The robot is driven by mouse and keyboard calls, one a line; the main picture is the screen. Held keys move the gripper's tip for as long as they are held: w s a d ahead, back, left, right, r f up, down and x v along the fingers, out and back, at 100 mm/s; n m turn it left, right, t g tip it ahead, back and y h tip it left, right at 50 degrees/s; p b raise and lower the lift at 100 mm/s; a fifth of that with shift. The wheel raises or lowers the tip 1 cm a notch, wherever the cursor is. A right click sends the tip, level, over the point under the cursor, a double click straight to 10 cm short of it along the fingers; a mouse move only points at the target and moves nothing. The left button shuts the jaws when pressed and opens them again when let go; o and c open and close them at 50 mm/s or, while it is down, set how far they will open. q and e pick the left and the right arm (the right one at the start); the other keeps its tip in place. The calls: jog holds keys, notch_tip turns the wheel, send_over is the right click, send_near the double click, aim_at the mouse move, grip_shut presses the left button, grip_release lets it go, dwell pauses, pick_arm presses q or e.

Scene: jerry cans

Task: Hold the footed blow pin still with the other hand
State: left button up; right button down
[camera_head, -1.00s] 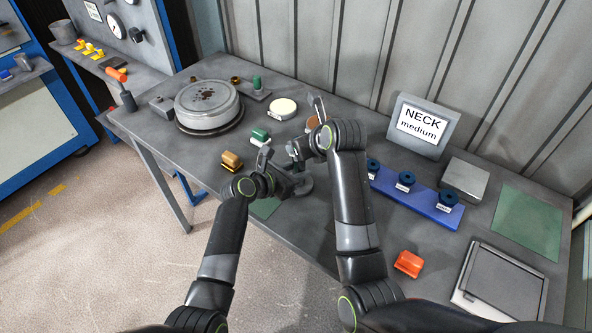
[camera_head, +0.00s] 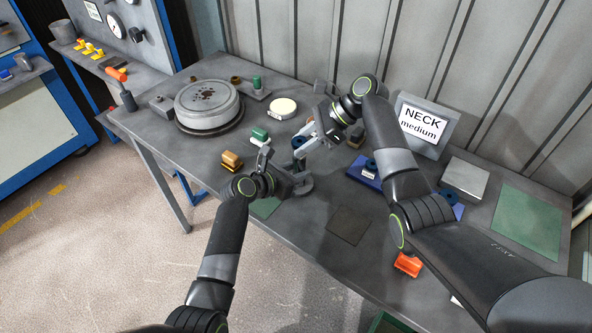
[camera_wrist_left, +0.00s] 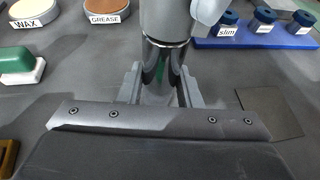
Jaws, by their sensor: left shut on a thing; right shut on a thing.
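The footed blow pin stands upright, with its round grey foot (camera_head: 303,186) on the table. My left gripper (camera_head: 296,177) is shut around its lower shaft (camera_wrist_left: 160,85), just above the foot; the shaft also shows between the fingers in the left wrist view. My right gripper (camera_head: 309,140) is at the pin's upper end, shut on a small blue part (camera_head: 298,142). That part is mostly hidden, and I cannot tell whether it is separate from the pin. A large pale grey shape covers the pin's top in the left wrist view.
A blue rack (camera_head: 361,175) with blue collars stands right, partly behind my right arm. A NECK medium sign (camera_head: 423,123) stands behind it. A green block (camera_head: 260,134), a yellow-brown block (camera_head: 231,160) and a round pot (camera_head: 207,105) lie left. A dark square (camera_head: 348,226) lies in front, clear.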

aim_at(305, 141)
pick_arm(q)
jog(key=shift+w+a, duration=0.2)
pick_arm(e)
jog(key=shift+d+f+n+g, duration=0.1)
jog(key=shift+f+n+g, duration=0.15)
jog(key=shift+n+g, duration=0.15)
pick_arm(q)
jog(key=shift+s+f, duration=0.1)
pick_arm(e)
jog(key=shift+r, duration=0.8)
jog(key=shift+r, duration=0.1)
pick_arm(q)
jog(key=shift+d, duration=0.1)
pick_arm(e)
jog(key=shift+r, duration=2.1)
jog(key=w+d+r, duration=0.2)
jog(key=d+r, duration=0.2)
jog(key=d, duration=0.3)
jog(key=shift+d, duration=0.3)
